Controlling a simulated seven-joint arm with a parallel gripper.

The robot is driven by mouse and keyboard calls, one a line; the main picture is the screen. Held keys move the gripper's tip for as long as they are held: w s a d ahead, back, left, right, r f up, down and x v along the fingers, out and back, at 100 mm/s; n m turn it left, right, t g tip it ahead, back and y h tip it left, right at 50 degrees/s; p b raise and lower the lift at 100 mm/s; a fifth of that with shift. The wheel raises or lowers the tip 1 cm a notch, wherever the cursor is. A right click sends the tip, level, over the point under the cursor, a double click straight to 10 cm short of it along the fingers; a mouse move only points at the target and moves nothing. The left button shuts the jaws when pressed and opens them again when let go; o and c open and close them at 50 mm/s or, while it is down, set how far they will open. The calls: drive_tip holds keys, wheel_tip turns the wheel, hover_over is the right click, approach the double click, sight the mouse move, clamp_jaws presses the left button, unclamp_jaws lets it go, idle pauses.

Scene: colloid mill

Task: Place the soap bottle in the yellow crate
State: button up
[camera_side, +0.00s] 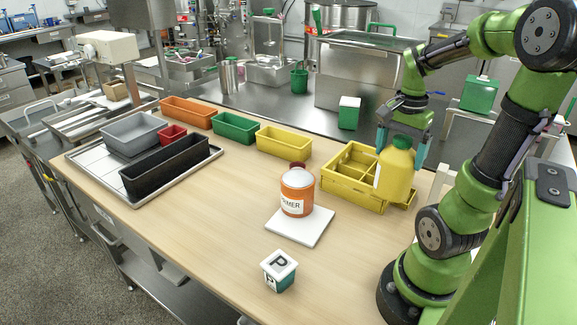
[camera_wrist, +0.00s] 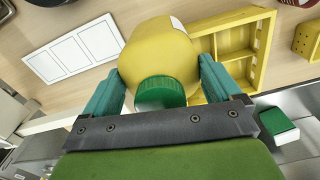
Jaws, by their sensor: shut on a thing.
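The soap bottle (camera_side: 396,172) is yellow with a white label. Its green cap shows in the wrist view, where the bottle (camera_wrist: 160,50) sits between the two teal fingers. My gripper (camera_side: 402,145) is shut on the bottle near its top and holds it upright. The yellow crate (camera_side: 345,192) has compartments and stands on the table behind and to the left of the bottle in the side view. In the wrist view the crate (camera_wrist: 262,50) is to the right of the bottle. The bottle hides part of the crate in the side view; I cannot tell its height above the table.
An orange and white jar (camera_side: 297,192) stands on a white tile (camera_side: 300,228). A lettered block (camera_side: 279,271) is near the front edge. A yellow bin (camera_side: 284,142), green bin (camera_side: 237,128) and orange bin (camera_side: 188,113) line the back. A black bin (camera_side: 166,166) stands on a tray at left.

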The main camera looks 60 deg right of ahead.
drive_tip(key=w+d+f, duration=0.4)
drive_tip(key=w+d, duration=0.4)
drive_tip(key=d, duration=0.3)
drive_tip(key=shift+f, duration=0.3)
drive_tip(key=shift+f, duration=0.1)
drive_tip(key=o, duration=1.8)
drive_tip(key=shift+f, duration=0.1)
drive_tip(key=shift+c, duration=0.2)
wheel_tip(320, 180, up, 12)
drive_tip(key=w+a+r+n+t, duration=0.1)
drive_tip(key=w+a+n+t, duration=0.2)
drive_tip(key=a, duration=0.6)
drive_tip(key=w+a+r+n+t, duration=0.1)
drive_tip(key=w+a+n, duration=0.1)
drive_tip(key=a+n, duration=0.5)
drive_tip(key=s+a+f+n+t+y, duration=0.1)
drive_tip(key=s+a+n, duration=0.1)
drive_tip(key=a, duration=0.7)
drive_tip(key=s+a+f+n+t+y, duration=0.1)
drive_tip(key=s+a+n+t, duration=0.1)
drive_tip(key=a, duration=0.7)
drive_tip(key=shift+f+n, duration=0.35)
drive_tip(key=shift+n, duration=0.55)
